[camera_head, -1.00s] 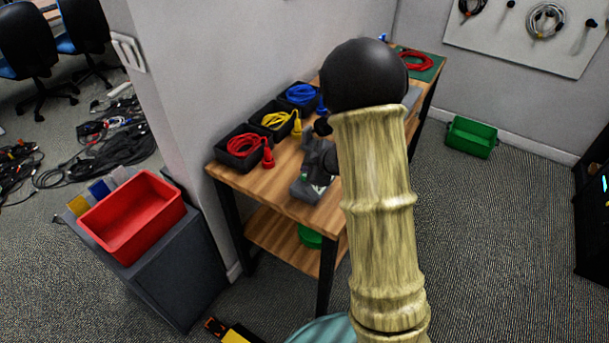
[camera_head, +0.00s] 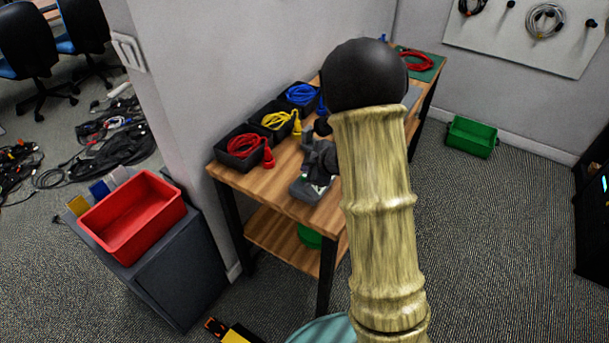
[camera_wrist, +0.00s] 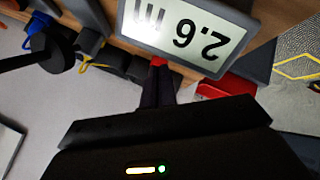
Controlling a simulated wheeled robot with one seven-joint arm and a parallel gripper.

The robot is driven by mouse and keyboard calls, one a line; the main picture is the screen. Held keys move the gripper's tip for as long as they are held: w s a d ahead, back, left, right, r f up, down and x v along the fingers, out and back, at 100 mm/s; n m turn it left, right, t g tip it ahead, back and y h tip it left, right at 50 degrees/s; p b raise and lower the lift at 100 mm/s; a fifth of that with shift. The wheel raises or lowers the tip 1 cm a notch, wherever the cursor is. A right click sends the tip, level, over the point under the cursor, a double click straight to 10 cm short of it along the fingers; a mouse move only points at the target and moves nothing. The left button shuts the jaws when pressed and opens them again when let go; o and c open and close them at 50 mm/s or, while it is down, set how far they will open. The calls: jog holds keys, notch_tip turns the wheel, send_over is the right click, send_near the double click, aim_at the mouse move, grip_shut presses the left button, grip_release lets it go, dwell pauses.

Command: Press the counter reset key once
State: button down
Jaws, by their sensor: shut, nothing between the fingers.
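The grey counter (camera_head: 306,190) sits at the near end of the wooden bench, partly hidden by my gripper and arm. In the wrist view its pale display (camera_wrist: 185,28) appears upside down and reads 2.6 m. My gripper (camera_wrist: 158,68) is shut and empty, its dark fingers pointing at the counter's edge beside the display. A small red patch (camera_wrist: 158,61) shows right at the fingertips. I cannot tell whether it is the reset key, or whether the fingers touch it. In the head view my gripper (camera_head: 319,160) is just over the counter.
Black bins with red (camera_head: 242,145), yellow (camera_head: 276,119) and blue (camera_head: 300,94) cables line the bench along the wall. Red (camera_head: 268,158) and yellow (camera_head: 297,127) plugs stand close to the counter. A red tray (camera_head: 135,240) rests on a grey cabinet at left.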

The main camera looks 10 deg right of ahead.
jog(key=shift+f, duration=0.4)
jog(key=shift+f+b, duration=0.5)
jog(key=shift+b, duration=0.1)
dwell(0.7)
jog(key=shift+r, duration=0.1)
jog(key=shift+r+p, duration=0.85)
jog(key=shift+p, duration=0.15)
jog(key=shift+r+p, duration=2.45)
jog(key=shift+r, duration=0.05)
